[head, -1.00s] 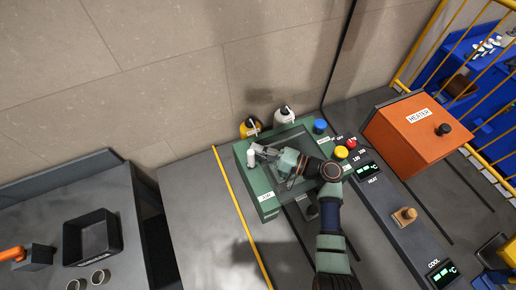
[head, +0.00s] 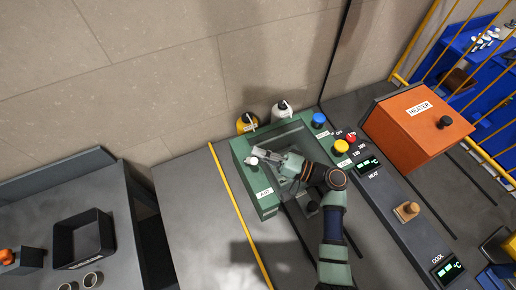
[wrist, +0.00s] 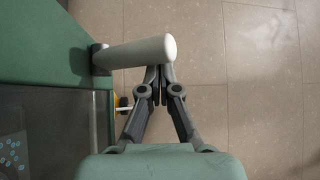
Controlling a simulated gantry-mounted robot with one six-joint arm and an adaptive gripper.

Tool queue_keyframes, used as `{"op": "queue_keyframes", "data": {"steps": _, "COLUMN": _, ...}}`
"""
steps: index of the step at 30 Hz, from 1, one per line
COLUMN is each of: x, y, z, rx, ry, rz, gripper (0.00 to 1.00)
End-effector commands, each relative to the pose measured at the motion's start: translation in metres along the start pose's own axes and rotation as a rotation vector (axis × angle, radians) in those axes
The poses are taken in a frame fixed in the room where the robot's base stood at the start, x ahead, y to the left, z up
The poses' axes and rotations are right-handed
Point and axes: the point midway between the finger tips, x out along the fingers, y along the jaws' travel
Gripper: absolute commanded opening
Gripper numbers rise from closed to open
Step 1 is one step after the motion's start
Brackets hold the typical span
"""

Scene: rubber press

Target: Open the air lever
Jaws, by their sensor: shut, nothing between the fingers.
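The air lever is a pale cylindrical handle (wrist: 140,52) in the wrist view. It sticks out sideways from a metal pivot on the green press (wrist: 45,45). In the head view its pale end (head: 253,161) shows at the left corner of the green press (head: 268,204), above the AIR label. My gripper (wrist: 160,80) is shut and empty. Its fingertips are right beside the handle, near its free end; I cannot tell whether they touch. In the head view my gripper (head: 257,154) partly hides the lever.
An orange heater box (head: 418,125) is at the right. The grey table left of the press is clear.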

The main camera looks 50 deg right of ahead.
Motion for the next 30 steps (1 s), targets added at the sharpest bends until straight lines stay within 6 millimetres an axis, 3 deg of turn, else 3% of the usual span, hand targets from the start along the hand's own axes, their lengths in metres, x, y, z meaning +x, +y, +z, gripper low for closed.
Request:
{"op": "queue_keyframes", "data": {"steps": 13, "x": -0.014, "y": 0.009, "z": 0.013, "rx": 0.001, "ry": 0.000, "rz": 0.000, "gripper": 0.00}}
{"op": "queue_keyframes", "data": {"steps": 30, "x": -0.018, "y": 0.015, "z": 0.019, "rx": 0.005, "ry": -0.004, "rz": 0.004, "gripper": 0.00}}
